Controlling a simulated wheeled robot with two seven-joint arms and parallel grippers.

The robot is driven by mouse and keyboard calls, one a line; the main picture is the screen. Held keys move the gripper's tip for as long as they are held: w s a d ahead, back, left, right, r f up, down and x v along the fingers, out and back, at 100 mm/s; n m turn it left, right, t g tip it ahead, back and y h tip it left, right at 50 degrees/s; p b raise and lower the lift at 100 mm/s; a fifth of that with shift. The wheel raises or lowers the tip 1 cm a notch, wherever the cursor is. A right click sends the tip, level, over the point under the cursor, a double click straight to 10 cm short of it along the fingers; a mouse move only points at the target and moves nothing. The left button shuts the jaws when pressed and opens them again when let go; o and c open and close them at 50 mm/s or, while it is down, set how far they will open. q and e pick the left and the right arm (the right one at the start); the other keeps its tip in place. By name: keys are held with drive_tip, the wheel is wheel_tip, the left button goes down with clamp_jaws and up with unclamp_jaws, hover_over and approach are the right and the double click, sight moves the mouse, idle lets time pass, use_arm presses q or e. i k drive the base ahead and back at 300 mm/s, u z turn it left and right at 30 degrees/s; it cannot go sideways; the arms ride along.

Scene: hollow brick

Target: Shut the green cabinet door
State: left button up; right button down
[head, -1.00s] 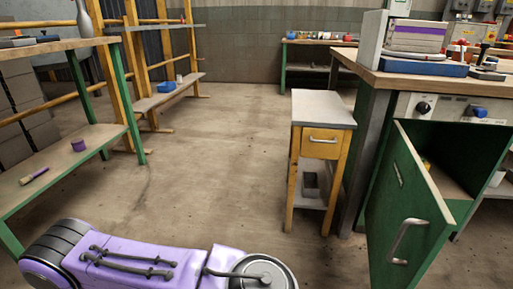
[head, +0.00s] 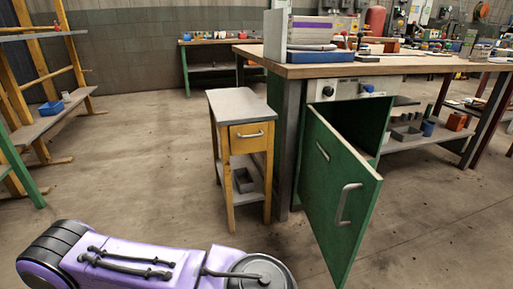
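The green cabinet door (head: 335,190) stands open at the right of the head view, swung out toward me from the cabinet under the workbench (head: 385,65). It has a curved metal handle (head: 346,204) near its free edge. Part of the dark cabinet inside shows behind the door's top edge. Neither of my grippers is in view.
A small yellow cabinet with a grey top (head: 238,105) stands just left of the workbench. A shelf rack (head: 45,125) is at the far left. Open concrete floor (head: 140,180) lies between them and right of the door.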

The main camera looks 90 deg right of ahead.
sight(338, 191)
drive_tip(key=z, duration=2.5)
